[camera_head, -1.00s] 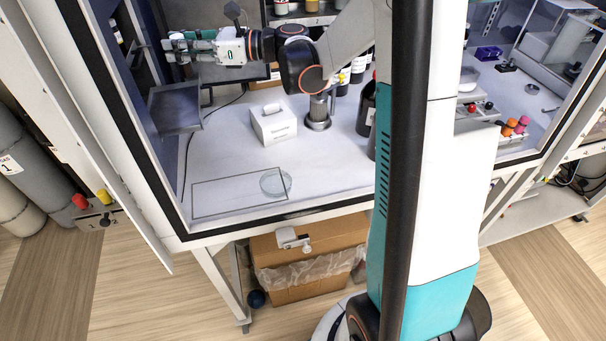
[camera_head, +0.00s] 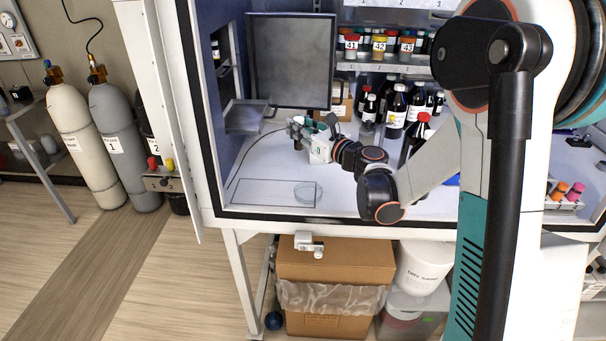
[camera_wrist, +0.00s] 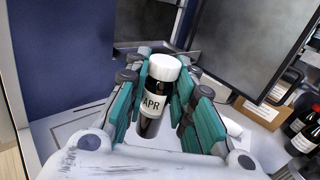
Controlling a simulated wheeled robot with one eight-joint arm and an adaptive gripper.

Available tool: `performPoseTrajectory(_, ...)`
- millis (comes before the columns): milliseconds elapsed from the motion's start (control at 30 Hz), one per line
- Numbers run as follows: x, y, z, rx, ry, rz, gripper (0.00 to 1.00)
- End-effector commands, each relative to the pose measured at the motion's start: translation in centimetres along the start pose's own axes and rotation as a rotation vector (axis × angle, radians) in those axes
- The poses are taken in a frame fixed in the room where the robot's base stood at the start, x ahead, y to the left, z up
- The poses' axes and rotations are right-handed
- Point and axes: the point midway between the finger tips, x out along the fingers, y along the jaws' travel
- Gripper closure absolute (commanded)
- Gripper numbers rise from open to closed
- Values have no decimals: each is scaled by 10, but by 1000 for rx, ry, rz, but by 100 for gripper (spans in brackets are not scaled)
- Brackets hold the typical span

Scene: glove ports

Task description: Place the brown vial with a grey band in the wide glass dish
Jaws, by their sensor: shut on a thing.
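My gripper (camera_wrist: 157,105) is shut on a dark brown vial (camera_wrist: 149,127) with a white cap and a pale label reading APR. The vial stands roughly upright between the teal fingers, and a grey band cannot be made out. In the head view my gripper (camera_head: 299,130) is inside the chamber, above the white floor. The wide glass dish (camera_head: 308,193) is a shallow, clear, round dish near the chamber's front edge. It is nearer the front than my gripper and looks empty.
A thin-lined rectangle (camera_head: 240,190) is marked on the floor around the dish. A small grey shelf (camera_head: 247,117) juts out at left. The front-left floor is clear.

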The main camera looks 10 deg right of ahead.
Motion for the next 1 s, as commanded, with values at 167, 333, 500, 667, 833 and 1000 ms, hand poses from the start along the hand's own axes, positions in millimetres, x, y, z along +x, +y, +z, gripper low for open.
performPoseTrajectory(167,0,0,-47,0,0,0,93)
performPoseTrajectory(333,0,0,-75,0,0,1,93)
performPoseTrajectory(500,0,0,-85,0,0,1,93)
performPoseTrajectory(667,0,0,-100,0,0,1,93)
performPoseTrajectory(833,0,0,-124,0,0,1,93)
performPoseTrajectory(1000,0,0,-126,0,0,1,93)
